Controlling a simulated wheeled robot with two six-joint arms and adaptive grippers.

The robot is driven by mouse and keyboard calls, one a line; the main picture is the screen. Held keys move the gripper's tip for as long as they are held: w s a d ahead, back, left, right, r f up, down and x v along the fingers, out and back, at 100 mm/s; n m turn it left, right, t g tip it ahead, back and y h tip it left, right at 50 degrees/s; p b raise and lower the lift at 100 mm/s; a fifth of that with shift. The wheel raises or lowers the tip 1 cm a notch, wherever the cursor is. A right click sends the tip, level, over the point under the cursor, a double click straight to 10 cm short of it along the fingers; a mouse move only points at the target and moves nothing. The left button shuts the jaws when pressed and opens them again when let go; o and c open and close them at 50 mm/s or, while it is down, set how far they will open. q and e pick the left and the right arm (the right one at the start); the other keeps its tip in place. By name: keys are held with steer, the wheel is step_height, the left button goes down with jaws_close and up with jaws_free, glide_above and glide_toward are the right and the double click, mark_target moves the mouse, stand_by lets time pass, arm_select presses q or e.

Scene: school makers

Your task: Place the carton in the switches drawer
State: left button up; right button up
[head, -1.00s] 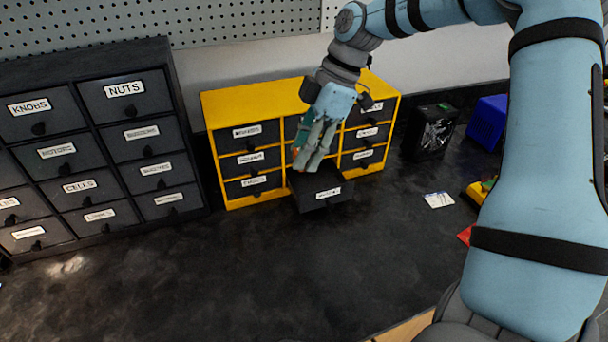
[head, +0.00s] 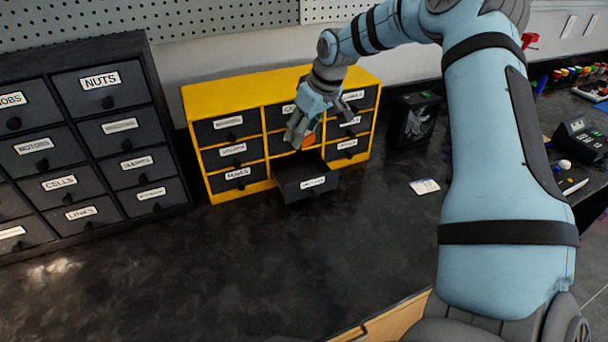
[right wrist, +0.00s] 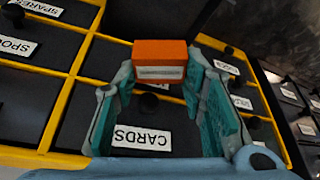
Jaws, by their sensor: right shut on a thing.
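A small orange carton (head: 308,141) with a pale label is held between the fingers of my right gripper (head: 303,137). The carton also shows at the fingertips in the right wrist view (right wrist: 160,60). In the head view it is in front of the yellow cabinet's middle column, above the pulled-out bottom drawer (head: 290,188). That drawer's label is too blurred to read, and the gripper and carton hide part of the cabinet behind them. My left gripper is not in view.
The yellow cabinet (head: 230,97) has its other visible drawers shut; one reads CARDS (right wrist: 142,137). A dark drawer cabinet (head: 85,55) stands at the left. A black bin (head: 413,120) and a white card (head: 424,187) are at the right. The front worktop is clear.

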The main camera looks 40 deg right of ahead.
step_height(320, 180, down, 8)
steer(key=shift+b, duration=0.55)
step_height(320, 180, down, 4)
steer(key=shift+f+b, duration=0.1)
steer(key=shift+b, duration=0.55)
steer(key=shift+f, duration=0.1)
steer(key=o, duration=0.9)
